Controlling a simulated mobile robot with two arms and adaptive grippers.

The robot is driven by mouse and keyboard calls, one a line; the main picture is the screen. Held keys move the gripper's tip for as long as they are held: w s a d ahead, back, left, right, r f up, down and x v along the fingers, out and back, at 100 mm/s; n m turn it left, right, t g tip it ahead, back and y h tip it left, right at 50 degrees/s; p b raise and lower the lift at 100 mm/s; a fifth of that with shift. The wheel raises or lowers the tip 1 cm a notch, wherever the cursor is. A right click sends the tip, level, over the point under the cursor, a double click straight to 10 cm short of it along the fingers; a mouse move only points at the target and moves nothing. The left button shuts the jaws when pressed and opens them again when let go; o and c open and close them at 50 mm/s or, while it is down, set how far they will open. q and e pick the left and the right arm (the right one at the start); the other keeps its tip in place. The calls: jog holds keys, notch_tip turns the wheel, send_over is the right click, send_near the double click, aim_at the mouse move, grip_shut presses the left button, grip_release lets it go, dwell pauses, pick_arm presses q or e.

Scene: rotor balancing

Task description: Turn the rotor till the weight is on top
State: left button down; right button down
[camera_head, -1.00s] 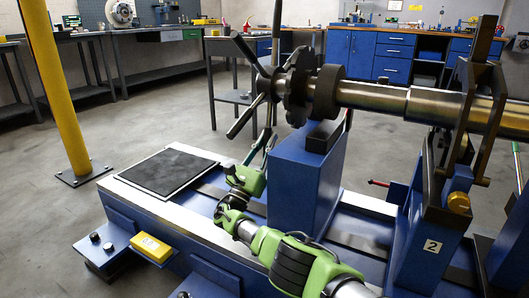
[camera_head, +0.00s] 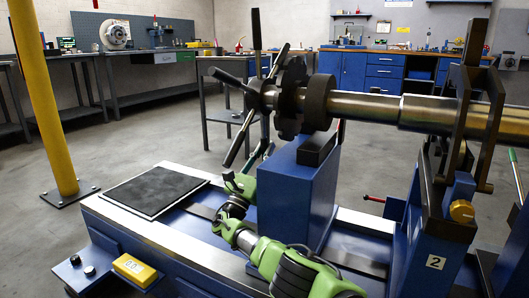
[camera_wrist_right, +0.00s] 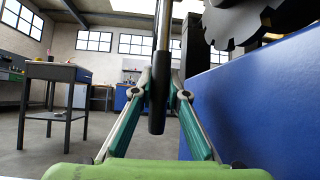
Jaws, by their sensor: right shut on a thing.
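The rotor's steel shaft (camera_head: 365,106) lies level, with a dark toothed disc (camera_head: 291,95) and a thick dark collar (camera_head: 317,103) on it. Several spokes stick out from the hub at its left end; one (camera_head: 228,77) points left and slightly up. My right gripper (camera_head: 250,162) is below the hub. In the right wrist view it is shut on a spoke's black grip (camera_wrist_right: 157,108), its fingers on either side. The toothed disc's edge (camera_wrist_right: 240,28) shows at upper right there. I cannot pick out the weight. My left gripper is not in view.
A blue pedestal (camera_head: 298,195) stands under the shaft beside my right arm. A dark upright fork (camera_head: 470,120) surrounds the shaft at the right. A black mat (camera_head: 155,190) lies on the base at left. A yellow post (camera_head: 42,110) stands farther left.

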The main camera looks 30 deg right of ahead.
jog(key=shift+d+f, duration=0.15)
jog(key=shift+d, duration=0.05)
jog(key=c, duration=2)
grip_release()
jog(key=shift+w+f, duration=0.1)
jog(key=shift+o, duration=0.2)
jog(key=shift+a, duration=0.1)
jog(key=v, duration=1.2)
